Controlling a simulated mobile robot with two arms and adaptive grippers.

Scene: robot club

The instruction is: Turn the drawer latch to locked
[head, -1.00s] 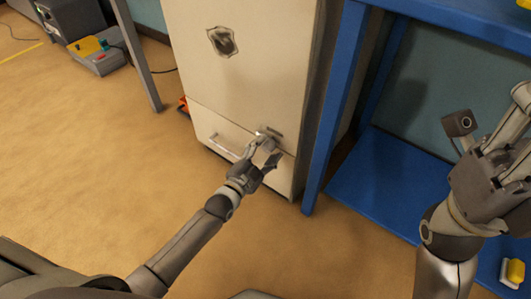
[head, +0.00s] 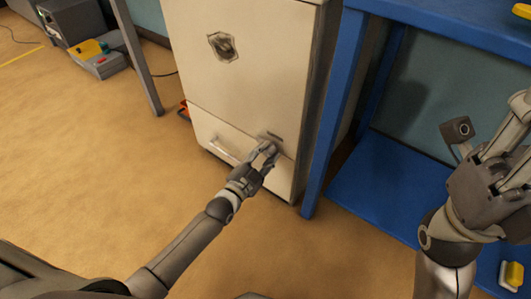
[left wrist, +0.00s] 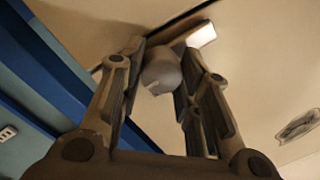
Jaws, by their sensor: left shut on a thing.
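The drawer (head: 212,133) is the lower front of a cream cabinet, with a bar handle (head: 222,150). The drawer latch sits near its upper right, with a dark piece (head: 273,136) showing just above my left gripper (head: 267,150). In the left wrist view, my left gripper (left wrist: 160,72) has both fingers on the rounded grey latch (left wrist: 161,73), and a pale bar (left wrist: 201,35) shows beyond it. The fingers hide much of the latch in the head view, so its turn angle is unclear.
A blue workbench (head: 340,110) stands close to the cabinet's right side, its lower shelf (head: 385,185) near the floor. A grey box with yellow top (head: 95,55) lies at the back left. The floor left of the cabinet is open.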

